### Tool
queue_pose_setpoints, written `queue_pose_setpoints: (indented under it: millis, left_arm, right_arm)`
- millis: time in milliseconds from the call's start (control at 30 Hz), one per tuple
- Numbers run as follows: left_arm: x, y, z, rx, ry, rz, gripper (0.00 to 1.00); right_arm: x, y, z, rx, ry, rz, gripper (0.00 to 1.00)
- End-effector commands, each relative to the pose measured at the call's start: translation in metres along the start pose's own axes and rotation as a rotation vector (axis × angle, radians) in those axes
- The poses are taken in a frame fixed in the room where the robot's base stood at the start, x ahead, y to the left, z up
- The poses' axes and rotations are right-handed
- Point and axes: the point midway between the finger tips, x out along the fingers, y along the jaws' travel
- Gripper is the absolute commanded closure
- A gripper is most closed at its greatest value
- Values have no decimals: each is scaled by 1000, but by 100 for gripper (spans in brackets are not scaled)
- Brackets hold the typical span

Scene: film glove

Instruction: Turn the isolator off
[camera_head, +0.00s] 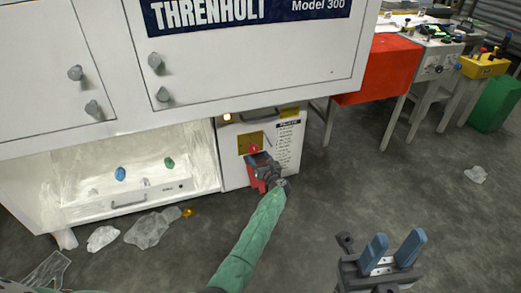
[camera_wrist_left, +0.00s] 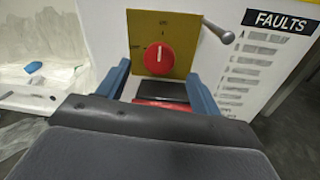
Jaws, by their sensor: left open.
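The isolator is a red round knob (camera_wrist_left: 158,60) on a yellow plate (camera_wrist_left: 180,32), its white mark roughly upright. The plate's small lettering is too blurred to read. In the head view the red knob (camera_head: 253,149) shows on the low white panel. My left gripper (camera_head: 262,162) is open in front of the panel. In the left wrist view its blue fingers (camera_wrist_left: 157,74) stand apart on either side of and slightly below the knob, with no contact visible. My right gripper (camera_head: 397,243) is open and empty, at the lower right, over the floor.
A metal lever with a ball end (camera_wrist_left: 217,30) sticks out right of the plate, beside a FAULTS list (camera_wrist_left: 245,75). The large white machine (camera_head: 250,62) overhangs the panel. Crumpled plastic (camera_head: 152,230) lies on the floor.

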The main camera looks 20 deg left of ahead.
Motion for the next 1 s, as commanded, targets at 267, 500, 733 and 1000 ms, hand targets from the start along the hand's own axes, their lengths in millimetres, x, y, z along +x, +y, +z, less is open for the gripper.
queue_pose_setpoints:
  millis: [267, 500, 733, 1000]
  left_arm:
    - [38, 0, -1, -3, 0, -1, 35]
    - [65, 0, -1, -4, 0, -2, 35]
    - [72, 0, 0, -5, 1, -4, 35]
    - [72, 0, 0, -5, 1, -4, 52]
  right_arm:
    - [-6, -1, 2, 15, 6, 10, 64]
    - [-6, -3, 4, 33, 17, 15, 64]
    - [-6, -5, 4, 42, 16, 21, 64]
    - [-6, -4, 3, 39, 16, 21, 64]
